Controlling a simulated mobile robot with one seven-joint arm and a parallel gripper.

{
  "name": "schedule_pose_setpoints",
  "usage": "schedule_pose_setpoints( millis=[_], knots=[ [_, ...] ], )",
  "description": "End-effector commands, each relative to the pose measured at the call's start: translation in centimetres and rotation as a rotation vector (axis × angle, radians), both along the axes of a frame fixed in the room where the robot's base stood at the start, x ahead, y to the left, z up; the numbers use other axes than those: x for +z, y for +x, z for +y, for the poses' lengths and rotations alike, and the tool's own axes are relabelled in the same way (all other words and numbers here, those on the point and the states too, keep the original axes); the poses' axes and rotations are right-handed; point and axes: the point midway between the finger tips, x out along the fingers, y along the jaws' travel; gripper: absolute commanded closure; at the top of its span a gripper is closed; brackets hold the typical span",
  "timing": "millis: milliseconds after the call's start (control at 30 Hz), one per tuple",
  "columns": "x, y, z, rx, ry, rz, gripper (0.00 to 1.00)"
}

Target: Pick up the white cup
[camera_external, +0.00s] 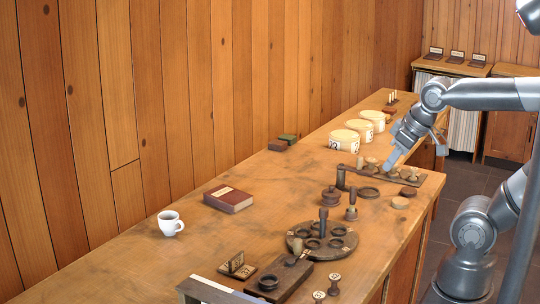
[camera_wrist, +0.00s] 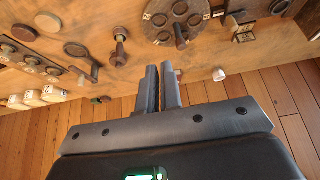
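The white cup (camera_external: 170,222) stands upright on the wooden counter in the external view, near its far left edge, with its handle to the right. My gripper (camera_external: 390,160) is well away from the cup, above the right part of the counter near the canisters and spools. In the wrist view the two fingers (camera_wrist: 159,68) lie close together with only a thin gap. Nothing is seen held between them.
A brown book (camera_external: 228,199) lies right of the cup. A round tray (camera_external: 298,238) with rings and turned pieces, and a dark board (camera_external: 290,284), lie nearer the front. White canisters (camera_external: 344,141) stand farther back. The wooden counter (camera_external: 130,262) around the cup is clear.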

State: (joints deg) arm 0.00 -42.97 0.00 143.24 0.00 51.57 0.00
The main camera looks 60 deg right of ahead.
Motion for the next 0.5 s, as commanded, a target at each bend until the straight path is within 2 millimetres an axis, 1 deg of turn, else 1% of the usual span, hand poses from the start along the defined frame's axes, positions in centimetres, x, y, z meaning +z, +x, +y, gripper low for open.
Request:
schedule_pose_setpoints(
  millis=[33,67,500],
  knots=[
    [0.00,0.00,0.00,0.000,0.000,0.000,0.91],
    [0.00,0.00,0.00,0.000,0.000,0.000,0.89],
    [0.00,0.00,0.00,0.000,0.000,0.000,0.53]
  ],
)
